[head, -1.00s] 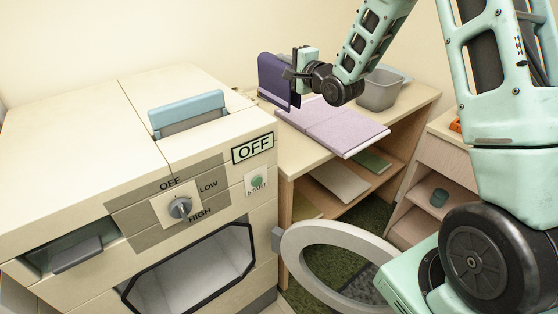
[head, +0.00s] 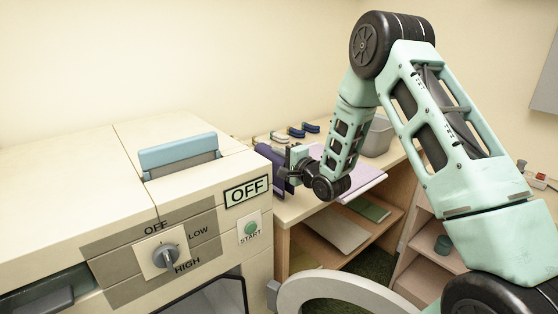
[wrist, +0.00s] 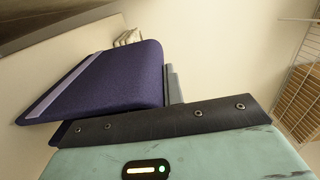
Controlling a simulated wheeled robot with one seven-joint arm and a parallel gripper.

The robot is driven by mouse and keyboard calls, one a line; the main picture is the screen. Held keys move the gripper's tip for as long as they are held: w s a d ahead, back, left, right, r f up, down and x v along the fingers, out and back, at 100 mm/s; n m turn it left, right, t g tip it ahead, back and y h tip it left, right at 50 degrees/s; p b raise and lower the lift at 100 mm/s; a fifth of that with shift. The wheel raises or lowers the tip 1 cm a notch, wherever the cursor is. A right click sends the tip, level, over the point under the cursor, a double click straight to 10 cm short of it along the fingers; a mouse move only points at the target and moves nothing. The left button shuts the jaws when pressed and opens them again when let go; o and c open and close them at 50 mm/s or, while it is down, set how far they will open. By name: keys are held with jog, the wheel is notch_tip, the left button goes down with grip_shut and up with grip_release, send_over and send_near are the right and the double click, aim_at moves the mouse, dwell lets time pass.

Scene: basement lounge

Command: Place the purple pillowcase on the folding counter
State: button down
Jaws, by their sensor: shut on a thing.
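The dark purple pillowcase (head: 270,160) is a folded slab gripped by my gripper (head: 284,170). It hangs low over the left end of the wooden folding counter (head: 292,208), close beside the washing machine. In the wrist view the pillowcase (wrist: 112,82) stretches out from the jaws with a pale lilac band along one edge. A grey finger shows behind it. A flat lilac mat (head: 362,180) lies on the counter, partly behind my arm.
The cream washing machine (head: 75,190) with a raised blue lid (head: 178,152) stands left. Several small dark blue and pale items (head: 296,132) line the counter's back. A grey bin (head: 379,136) stands behind my arm. The round door ring (head: 345,290) juts out in front.

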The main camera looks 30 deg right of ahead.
jog(key=shift+f, duration=0.85)
jog(key=shift+f, duration=0.15)
jog(key=c, duration=1.5)
grip_release()
jog(key=shift+r, duration=0.3)
jog(key=shift+s+d+f+b, duration=0.1)
jog(key=shift+s+d+b, duration=0.35)
jog(key=shift+s, duration=1.5)
jog(key=shift+s+d+r+b, duration=0.1)
jog(key=shift+s+d+b, duration=0.25)
jog(key=shift+s, duration=1.65)
jog(key=shift+s+d+f+b, duration=0.1)
jog(key=shift+s+d+b, duration=0.35)
jog(key=shift+s, duration=1.5)
